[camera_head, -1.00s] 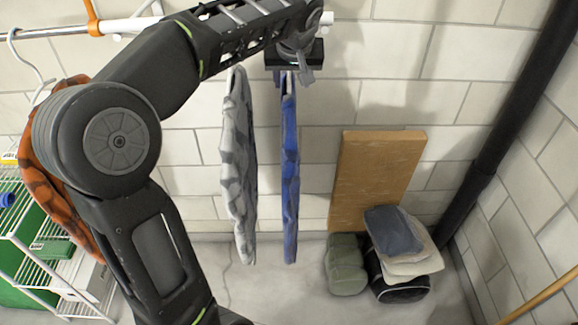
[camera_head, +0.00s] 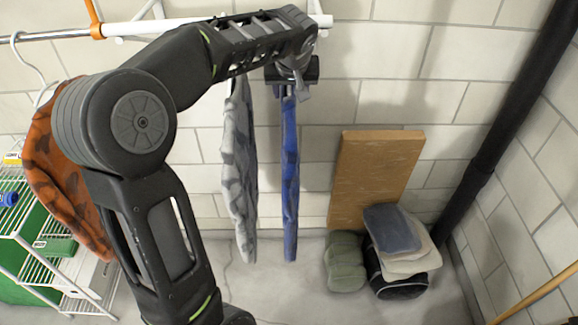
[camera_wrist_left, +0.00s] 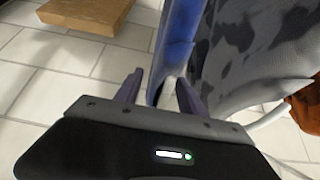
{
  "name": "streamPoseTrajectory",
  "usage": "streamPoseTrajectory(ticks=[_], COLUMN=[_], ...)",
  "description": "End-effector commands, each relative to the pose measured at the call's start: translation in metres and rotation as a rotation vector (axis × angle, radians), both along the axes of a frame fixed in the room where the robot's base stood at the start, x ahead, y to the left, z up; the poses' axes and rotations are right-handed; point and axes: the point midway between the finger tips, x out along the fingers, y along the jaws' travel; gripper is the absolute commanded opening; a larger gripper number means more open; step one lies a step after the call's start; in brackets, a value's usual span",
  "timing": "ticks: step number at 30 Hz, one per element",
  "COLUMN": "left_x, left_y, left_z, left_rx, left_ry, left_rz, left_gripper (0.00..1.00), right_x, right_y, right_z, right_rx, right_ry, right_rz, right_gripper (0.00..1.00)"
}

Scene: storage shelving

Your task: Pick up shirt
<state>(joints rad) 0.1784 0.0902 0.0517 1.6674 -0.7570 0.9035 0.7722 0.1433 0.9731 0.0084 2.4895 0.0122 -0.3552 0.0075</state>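A blue shirt (camera_head: 291,180) hangs edge-on from the rail, and a grey camouflage-patterned shirt (camera_head: 240,170) hangs to its left. An orange-brown patterned shirt (camera_head: 60,165) hangs further left, partly behind my left arm. My left gripper (camera_head: 289,92) is at the top of the blue shirt. In the left wrist view its two fingers (camera_wrist_left: 158,92) are spread apart, with the lower edge of the visible blue cloth (camera_wrist_left: 178,38) showing near the gap between them. Whether they touch the cloth is unclear. The grey cloth (camera_wrist_left: 255,45) is to the right there. My right gripper is not in view.
The rail (camera_head: 150,27) runs along the wall above. A wire rack (camera_head: 40,240) stands at left. A brown board (camera_head: 378,180), a green bundle (camera_head: 345,262) and folded cloths on a black bag (camera_head: 400,286) stand at right. A black pipe (camera_head: 510,120) runs down the corner.

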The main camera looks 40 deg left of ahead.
Motion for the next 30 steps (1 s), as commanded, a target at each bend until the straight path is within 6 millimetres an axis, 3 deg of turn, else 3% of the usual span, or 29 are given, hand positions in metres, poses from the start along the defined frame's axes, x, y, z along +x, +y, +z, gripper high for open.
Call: streamPoseTrajectory(ticks=[17,30], left_x=[0.0,0.0], left_y=[0.0,-0.0001], left_z=[0.0002,0.0002], left_rx=[0.0,0.0], left_ry=[0.0,0.0], left_rz=[0.0,0.0], left_gripper=[0.0,0.0], right_x=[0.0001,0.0], right_y=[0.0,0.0], right_z=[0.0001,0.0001], right_rx=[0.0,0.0], right_ry=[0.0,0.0], right_rz=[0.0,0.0], right_gripper=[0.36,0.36])
